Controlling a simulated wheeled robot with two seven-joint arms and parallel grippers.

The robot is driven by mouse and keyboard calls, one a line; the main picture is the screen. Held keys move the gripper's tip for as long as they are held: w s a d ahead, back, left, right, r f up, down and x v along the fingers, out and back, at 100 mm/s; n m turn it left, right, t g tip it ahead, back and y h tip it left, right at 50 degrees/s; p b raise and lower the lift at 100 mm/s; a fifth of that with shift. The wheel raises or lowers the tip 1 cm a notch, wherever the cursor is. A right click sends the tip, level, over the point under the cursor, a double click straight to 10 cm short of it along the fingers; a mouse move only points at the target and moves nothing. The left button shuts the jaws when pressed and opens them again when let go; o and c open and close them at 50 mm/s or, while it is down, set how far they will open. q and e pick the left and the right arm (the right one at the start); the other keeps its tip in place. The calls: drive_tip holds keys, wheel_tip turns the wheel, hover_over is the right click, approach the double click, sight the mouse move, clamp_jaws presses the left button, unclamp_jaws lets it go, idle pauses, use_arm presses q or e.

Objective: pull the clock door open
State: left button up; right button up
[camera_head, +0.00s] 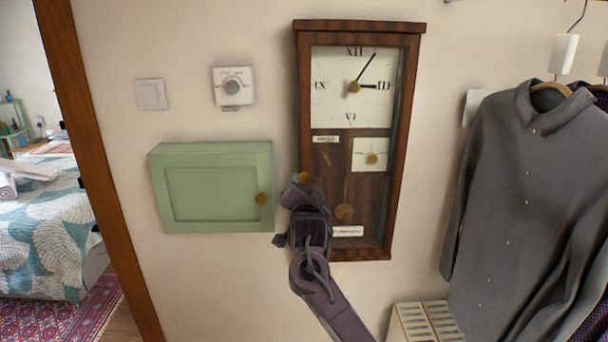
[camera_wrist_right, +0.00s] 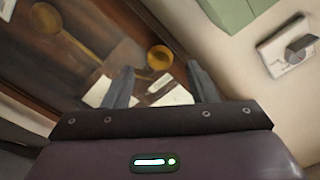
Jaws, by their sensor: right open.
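The wall clock (camera_head: 302,100) is a tall dark wooden case with a glazed front door, which looks shut. A small brass knob (camera_head: 304,177) sits on the door's left edge. My right gripper (camera_head: 300,186) is at that edge, just below the knob, and partly covers the frame. In the right wrist view, my right gripper (camera_wrist_right: 162,75) is open, and the brass knob (camera_wrist_right: 160,57) shows between and slightly beyond the fingertips. I cannot tell whether the fingers touch it. My left gripper is not in view.
A green wall cabinet (camera_head: 215,190) with its own knob is close on the left of my right gripper. A thermostat-like dial (camera_head: 233,86) and a light switch (camera_head: 151,94) are above it. A grey shirt (camera_head: 530,190) hangs right of the clock, with clear wall between.

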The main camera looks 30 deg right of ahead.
sight(304, 180)
drive_tip(key=p+x, duration=0.2)
drive_tip(key=x, duration=0.2)
drive_tip(key=shift+w+d+r, duration=0.1)
drive_tip(key=shift+w+d, duration=0.1)
drive_tip(key=shift+w, duration=0.15)
drive_tip(key=shift+w+d, duration=0.2)
drive_tip(key=shift+w, duration=0.15)
